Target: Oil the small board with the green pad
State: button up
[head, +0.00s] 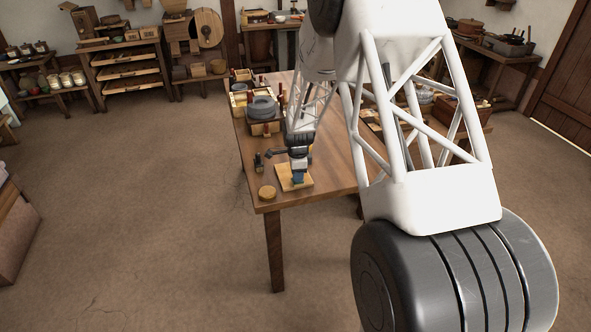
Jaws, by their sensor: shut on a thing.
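The small board (282,184), pale wood, lies flat near the front left corner of the table in the head view. The fingertips are small and partly hidden by the pad and wrist. No green pad can be made out.
A small dark bottle (258,162) stands left of the board. A round wooden piece (267,192) lies near the table's (338,177) front left corner. A grey stone quern (262,107) and boxes fill the back left. My arm hides much of the table's right side.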

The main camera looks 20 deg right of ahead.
jog(key=shift+s+a, duration=0.15)
jog(key=shift+s, duration=0.15)
jog(key=shift+a, duration=0.45)
jog(key=shift+w+a, duration=0.1)
jog(key=shift+w, duration=0.2)
jog(key=shift+w+r, duration=0.1)
jog(key=shift+w, duration=1.05)
jog(key=shift+w+f, duration=0.2)
jog(key=shift+w, duration=0.55)
jog(key=shift+w+r, duration=0.15)
jog(key=shift+w, duration=2.85)
jog(key=shift+w+r, duration=0.1)
jog(key=shift+w, duration=1.35)
notch_tip(320, 180, up, 8)
jog(key=shift+s, duration=0.15)
